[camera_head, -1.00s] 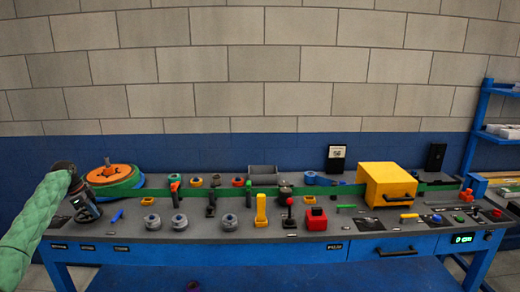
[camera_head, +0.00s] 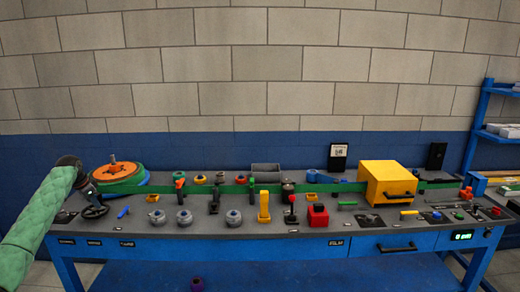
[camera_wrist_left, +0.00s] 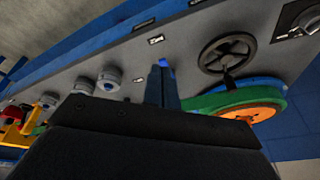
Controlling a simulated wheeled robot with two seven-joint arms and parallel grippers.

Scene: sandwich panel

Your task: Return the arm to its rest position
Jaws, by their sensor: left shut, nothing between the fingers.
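My left arm, in a green quilted sleeve, comes in from the left in the head view. Its dark gripper (camera_head: 91,192) is at the left end of the workbench, partly hidden and small there. In the left wrist view the gripper (camera_wrist_left: 162,88) shows its fingers together with nothing between them. A black handwheel (camera_head: 95,211) lies just below the gripper in the head view. It also shows in the left wrist view (camera_wrist_left: 228,55), apart from the fingers. My right gripper is not in view.
An orange disc (camera_head: 114,171) on green and blue rings stands close behind the gripper. The grey workbench (camera_head: 350,226) carries several knobs, levers and a yellow box (camera_head: 386,182). A blue shelf (camera_head: 475,130) stands at the right. The space above the bench is clear.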

